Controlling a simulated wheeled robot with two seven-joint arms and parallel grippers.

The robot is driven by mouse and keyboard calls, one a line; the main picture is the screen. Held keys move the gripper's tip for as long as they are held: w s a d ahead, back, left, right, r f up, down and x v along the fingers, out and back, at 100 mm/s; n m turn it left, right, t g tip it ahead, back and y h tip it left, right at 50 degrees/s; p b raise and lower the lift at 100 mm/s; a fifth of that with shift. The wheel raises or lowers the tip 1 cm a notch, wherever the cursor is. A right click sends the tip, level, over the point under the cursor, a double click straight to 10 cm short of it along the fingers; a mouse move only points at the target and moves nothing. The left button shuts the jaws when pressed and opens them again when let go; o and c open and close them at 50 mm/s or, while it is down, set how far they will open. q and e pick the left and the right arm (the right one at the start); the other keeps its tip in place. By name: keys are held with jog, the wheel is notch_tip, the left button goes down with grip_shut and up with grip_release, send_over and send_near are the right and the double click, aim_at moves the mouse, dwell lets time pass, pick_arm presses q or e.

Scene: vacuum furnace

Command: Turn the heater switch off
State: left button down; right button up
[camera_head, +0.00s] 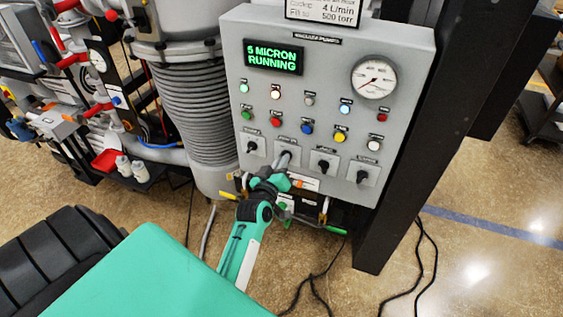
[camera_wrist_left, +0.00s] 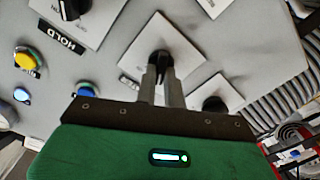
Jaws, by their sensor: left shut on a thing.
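A grey control panel (camera_head: 321,95) carries a row of several black rotary switches on pale square plates. My left gripper (camera_head: 285,159) reaches the second switch from the left and covers most of it. In the left wrist view, the fingers of my left gripper (camera_wrist_left: 163,84) are close together on the black knob of that switch (camera_wrist_left: 160,60). The neighbouring switches (camera_head: 251,147), (camera_head: 323,165) and (camera_head: 362,176) stand free. The small labels are too blurred for me to tell which one is the heater switch. My right gripper is not in view.
Above the switches are rows of coloured buttons (camera_head: 306,128), a round gauge (camera_head: 374,77) and a green display (camera_head: 273,57) reading "5 MICRON RUNNING". A ribbed column (camera_head: 196,110) stands left of the panel, a dark post (camera_head: 430,140) right. Cables (camera_head: 312,285) lie on the floor.

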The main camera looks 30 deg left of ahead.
pick_arm(q)
jog(key=c, duration=1.5)
grip_release()
jog(key=p+v, duration=0.3)
jog(key=v, duration=1)
jog(key=shift+s+d, duration=0.15)
jog(key=shift+s, duration=0.2)
jog(key=shift+r, duration=0.1)
